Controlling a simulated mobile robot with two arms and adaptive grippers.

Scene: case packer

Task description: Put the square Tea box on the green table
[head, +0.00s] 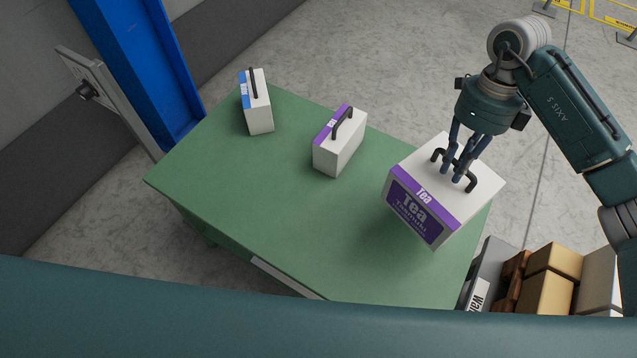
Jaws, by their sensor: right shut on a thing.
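The square Tea box (424,206) is white with a purple band, purple label panel and a dark handle on top. It is at the right end of the green table (260,210), over or on the tabletop; I cannot tell whether its base touches the surface. My right gripper (457,172) comes down from above and is shut on the box's handle. My left gripper is not in view.
A white box with a purple band (340,150) and a narrower white box with a blue band (258,108) stand on the table's far side. The table's front middle is clear. Brown cartons (548,275) sit beyond the right edge. A blue post (140,65) stands left.

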